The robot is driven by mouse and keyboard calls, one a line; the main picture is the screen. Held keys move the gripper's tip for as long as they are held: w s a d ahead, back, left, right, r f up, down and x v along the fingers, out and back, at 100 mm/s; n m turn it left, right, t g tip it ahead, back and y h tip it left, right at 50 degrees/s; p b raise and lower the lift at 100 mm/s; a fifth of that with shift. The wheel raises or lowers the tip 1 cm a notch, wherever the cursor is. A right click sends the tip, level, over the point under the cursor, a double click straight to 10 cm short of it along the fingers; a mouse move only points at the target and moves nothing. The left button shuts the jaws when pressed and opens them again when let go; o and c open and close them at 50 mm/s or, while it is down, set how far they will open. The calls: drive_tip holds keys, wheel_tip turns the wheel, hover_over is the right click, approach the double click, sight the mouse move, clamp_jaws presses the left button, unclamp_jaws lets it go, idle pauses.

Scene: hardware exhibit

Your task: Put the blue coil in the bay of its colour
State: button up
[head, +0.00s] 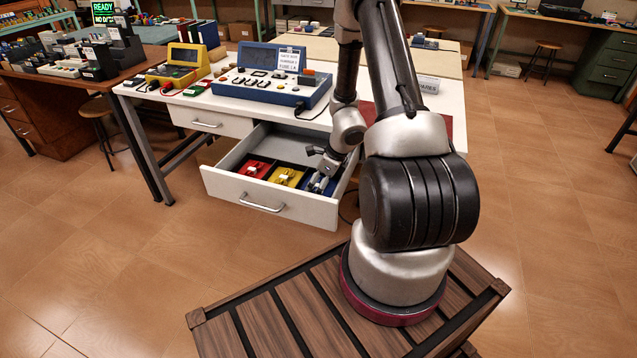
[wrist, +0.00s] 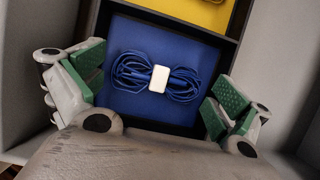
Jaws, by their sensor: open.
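The blue coil (wrist: 128,70), a bundled blue cable with a white block (wrist: 158,78) at its middle, lies on the floor of the blue bay (wrist: 160,28) in the wrist view. My gripper (wrist: 155,97) is open, with one green-padded finger on each side of the coil and clear of it. In the head view my gripper (head: 322,184) is down inside the open drawer (head: 228,187), over the blue bay at its right end. There the coil is mostly hidden by the gripper.
The yellow bay (head: 286,178) and red bay (head: 254,168) lie to the left in the drawer, each holding a small item. The drawer walls stand close around my gripper. A white table (head: 165,103) with a blue console (head: 262,94) is above and behind the drawer.

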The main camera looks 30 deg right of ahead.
drive_tip(key=v, duration=1.2)
drive_tip(key=s+a+r+n, duration=0.3)
drive_tip(key=a+r+n, duration=0.1)
drive_tip(key=r+n, duration=0.5)
drive_tip(key=s+a+r+n, duration=0.3)
drive_tip(key=a+r+n, duration=0.25)
drive_tip(key=r, duration=0.65)
drive_tip(key=s+r+n+h, duration=0.1)
drive_tip(key=s+r+n, duration=0.3)
drive_tip(key=s+n, duration=0.3)
drive_tip(key=s+d+r+n+h, duration=0.1)
drive_tip(key=s+r+n, duration=0.4)
drive_tip(key=s+n, duration=0.2)
drive_tip(key=shift+s+d+r+t+h, duration=0.15)
drive_tip(key=shift+d+r+t+h, duration=0.1)
drive_tip(key=shift+t+h, duration=0.15)
